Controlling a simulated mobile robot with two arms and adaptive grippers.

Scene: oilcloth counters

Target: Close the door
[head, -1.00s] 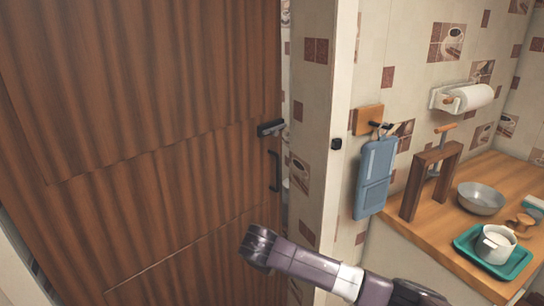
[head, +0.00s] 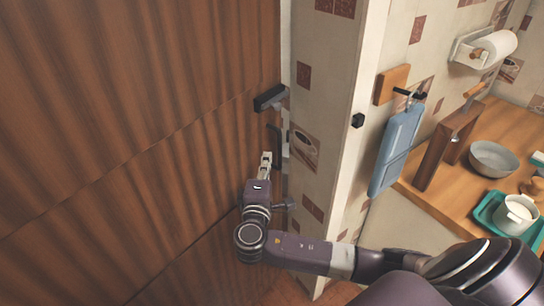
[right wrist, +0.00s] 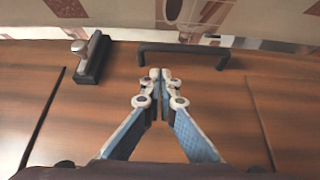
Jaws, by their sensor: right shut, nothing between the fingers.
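The brown wooden door (head: 120,130) fills the left of the head view. A narrow gap shows between its right edge and the tiled wall, so it stands ajar. A dark lever handle (head: 270,97) sits near that edge, with a dark pull bar (head: 275,145) below it. My right gripper (head: 266,157) is in front of the door by the lower end of the pull bar, shut and empty. In the right wrist view the shut fingertips (right wrist: 160,76) point toward the pull bar (right wrist: 183,50), with the lever handle (right wrist: 91,58) to the left. Contact cannot be told. My left gripper is not in view.
The tiled wall end (head: 325,110) stands right of the door. A blue board (head: 397,150) hangs from a wall hook. The wooden counter (head: 450,205) at right holds a grey bowl (head: 493,158) and a teal tray (head: 486,215) with a white pot.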

